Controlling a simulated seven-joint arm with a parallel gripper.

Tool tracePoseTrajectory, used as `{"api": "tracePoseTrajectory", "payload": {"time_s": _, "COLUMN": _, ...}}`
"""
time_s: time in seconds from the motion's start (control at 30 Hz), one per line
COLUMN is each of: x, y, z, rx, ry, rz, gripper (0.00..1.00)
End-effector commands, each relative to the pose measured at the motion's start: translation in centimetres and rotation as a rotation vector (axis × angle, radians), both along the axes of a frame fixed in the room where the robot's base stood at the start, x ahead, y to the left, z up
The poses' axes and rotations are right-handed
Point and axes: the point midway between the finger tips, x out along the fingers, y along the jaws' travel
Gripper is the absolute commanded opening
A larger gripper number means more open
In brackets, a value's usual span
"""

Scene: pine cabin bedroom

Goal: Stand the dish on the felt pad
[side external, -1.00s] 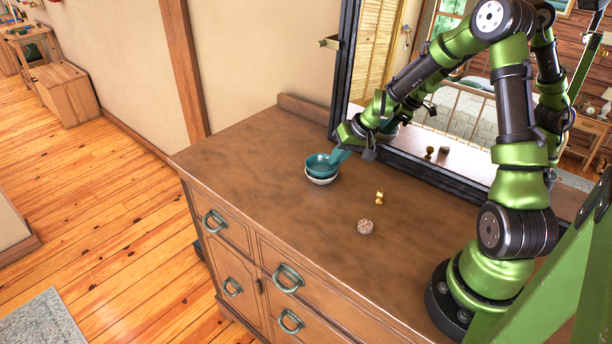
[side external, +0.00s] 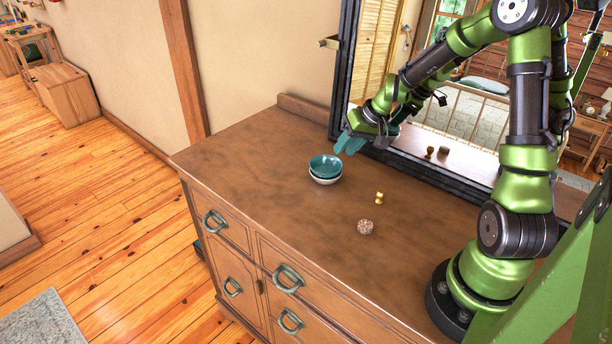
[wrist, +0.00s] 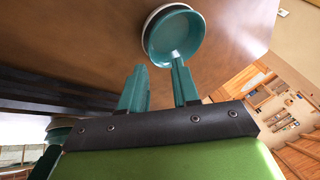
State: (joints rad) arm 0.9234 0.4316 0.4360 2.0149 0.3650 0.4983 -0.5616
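A teal dish (side external: 326,164) sits upright in or on a white bowl (side external: 325,180) on the dresser top. The dish (wrist: 173,36) also shows at the top of the wrist view, with the white bowl's rim (wrist: 146,27) around its left edge. One fingertip overlaps the dish's near edge in that view. I cannot pick out a felt pad in either view.
A small gold object (side external: 379,198) and a round patterned object (side external: 365,227) stand right of the bowls on the wooden dresser (side external: 260,190). A dark-framed mirror (side external: 430,160) rises close behind my gripper. The dresser's left part is clear.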

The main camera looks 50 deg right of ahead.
Motion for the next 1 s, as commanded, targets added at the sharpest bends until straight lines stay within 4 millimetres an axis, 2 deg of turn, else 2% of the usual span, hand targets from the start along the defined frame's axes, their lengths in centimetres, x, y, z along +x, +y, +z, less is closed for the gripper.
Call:
{"api": "tracePoseTrajectory", "payload": {"time_s": 0.03, "x": -0.6, "y": -0.3, "z": 1.2, "rx": -0.005, "ry": -0.004, "rz": -0.002, "gripper": 0.31}}
{"api": "tracePoseTrajectory", "payload": {"time_s": 0.2, "x": -2.2, "y": -0.7, "z": 4.1, "rx": -0.005, "ry": -0.002, "rz": -0.001, "gripper": 0.31}}
{"api": "tracePoseTrajectory", "payload": {"time_s": 0.4, "x": -3.2, "y": -1.0, "z": 6.1, "rx": -0.003, "ry": -0.001, "rz": 0.000, "gripper": 0.31}}
{"api": "tracePoseTrajectory", "payload": {"time_s": 0.5, "x": -3.5, "y": 0.0, "z": 7.0, "rx": -0.015, "ry": 0.003, "rz": 0.013, "gripper": 0.31}}
{"api": "tracePoseTrajectory", "payload": {"time_s": 0.57, "x": -3.8, "y": 1.4, "z": 7.8, "rx": -0.035, "ry": 0.010, "rz": 0.029, "gripper": 0.31}}
{"api": "tracePoseTrajectory", "payload": {"time_s": 0.67, "x": -4.8, "y": 5.3, "z": 10.0, "rx": -0.086, "ry": 0.015, "rz": 0.063, "gripper": 0.31}}
{"api": "tracePoseTrajectory", "payload": {"time_s": 0.8, "x": -8.1, "y": 11.6, "z": 13.5, "rx": -0.146, "ry": -0.017, "rz": 0.099, "gripper": 0.31}}
{"api": "tracePoseTrajectory", "payload": {"time_s": 0.9, "x": -11.1, "y": 15.2, "z": 15.4, "rx": -0.151, "ry": -0.063, "rz": 0.116, "gripper": 0.31}}
{"api": "tracePoseTrajectory", "payload": {"time_s": 1.0, "x": -13.9, "y": 17.6, "z": 16.4, "rx": -0.130, "ry": -0.109, "rz": 0.130, "gripper": 0.31}}
